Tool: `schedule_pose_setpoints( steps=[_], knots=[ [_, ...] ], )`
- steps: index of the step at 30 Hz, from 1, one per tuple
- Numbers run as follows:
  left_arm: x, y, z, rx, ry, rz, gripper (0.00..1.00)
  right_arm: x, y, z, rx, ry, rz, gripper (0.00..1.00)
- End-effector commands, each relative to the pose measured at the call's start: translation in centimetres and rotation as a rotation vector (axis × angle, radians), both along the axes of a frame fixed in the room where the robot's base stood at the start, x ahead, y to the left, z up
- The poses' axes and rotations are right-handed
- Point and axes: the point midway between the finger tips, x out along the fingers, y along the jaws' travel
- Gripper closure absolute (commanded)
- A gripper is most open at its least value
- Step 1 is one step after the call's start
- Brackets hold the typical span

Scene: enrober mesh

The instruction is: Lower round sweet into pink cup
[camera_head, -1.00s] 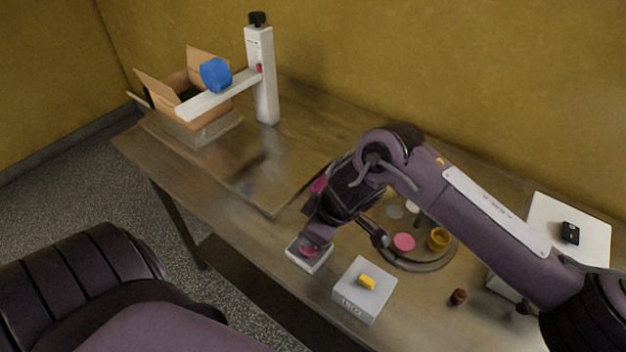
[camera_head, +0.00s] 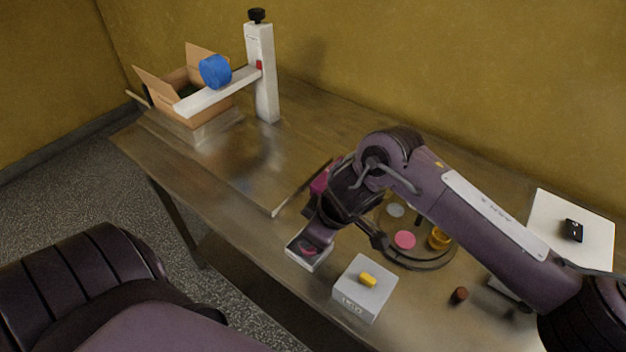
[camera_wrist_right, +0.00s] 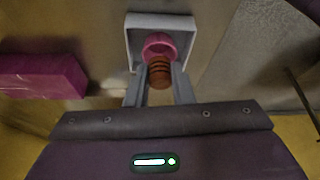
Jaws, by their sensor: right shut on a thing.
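In the right wrist view, my right gripper (camera_wrist_right: 159,88) is shut on a round brown, ridged sweet (camera_wrist_right: 159,72). The sweet is in front of the pink cup (camera_wrist_right: 168,42) in that view and overlaps its near rim; I cannot tell whether they touch. The pink cup stands in a small white square tray (camera_wrist_right: 132,40). In the head view the right gripper (camera_head: 318,236) is over this tray (camera_head: 309,261), and the pink cup (camera_head: 307,249) is partly hidden behind it. My left gripper is not in view.
A grey box with a yellow piece (camera_head: 368,280) stands right of the tray. A round turntable with pink, yellow and pale cups (camera_head: 404,240) is behind. A brown sweet (camera_head: 459,295) lies farther right. A magenta block (camera_wrist_right: 42,76) is beside the gripper. A white post (camera_head: 262,75) stands at the back.

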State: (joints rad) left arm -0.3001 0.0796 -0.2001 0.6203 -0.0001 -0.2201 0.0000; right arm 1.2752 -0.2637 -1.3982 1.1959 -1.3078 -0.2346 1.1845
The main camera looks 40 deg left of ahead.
Motion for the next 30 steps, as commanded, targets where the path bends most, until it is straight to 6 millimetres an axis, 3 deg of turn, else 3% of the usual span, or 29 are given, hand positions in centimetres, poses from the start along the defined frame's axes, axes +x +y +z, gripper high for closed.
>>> schedule_pose_setpoints(
  steps=[30],
  knots=[
    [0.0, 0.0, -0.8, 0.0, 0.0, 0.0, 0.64, 0.0, 0.0, -1.4, 0.0, 0.0, 0.0, 0.92]
  ],
)
